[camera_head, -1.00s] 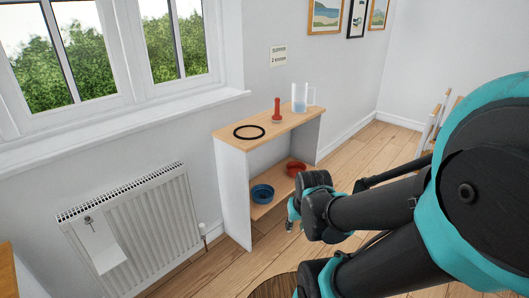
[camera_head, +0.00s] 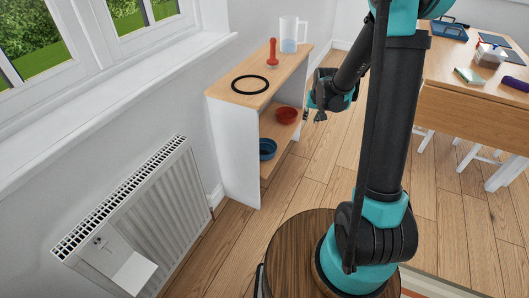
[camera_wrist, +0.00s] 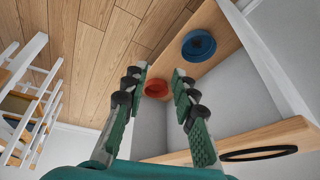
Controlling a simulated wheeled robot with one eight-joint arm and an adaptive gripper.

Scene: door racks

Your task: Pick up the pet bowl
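A blue bowl (camera_head: 267,149) and a red bowl (camera_head: 287,115) sit on the lower shelf of a small wooden shelf unit (camera_head: 233,150). I cannot tell which one is meant as the pet bowl. My gripper (camera_head: 314,115) is to the right of the unit's open side, near the red bowl and apart from it. In the wrist view, my gripper (camera_wrist: 160,70) is open and empty. The red bowl (camera_wrist: 157,89) shows between its two fingers, farther off. The blue bowl (camera_wrist: 198,46) shows to the right of the fingers.
The unit's top holds a black ring (camera_head: 250,84), a red plunger-like object (camera_head: 271,55) and a clear jug (camera_head: 290,35). A radiator (camera_head: 150,215) is at the left. A wooden table (camera_head: 475,100) with several items stands at the right.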

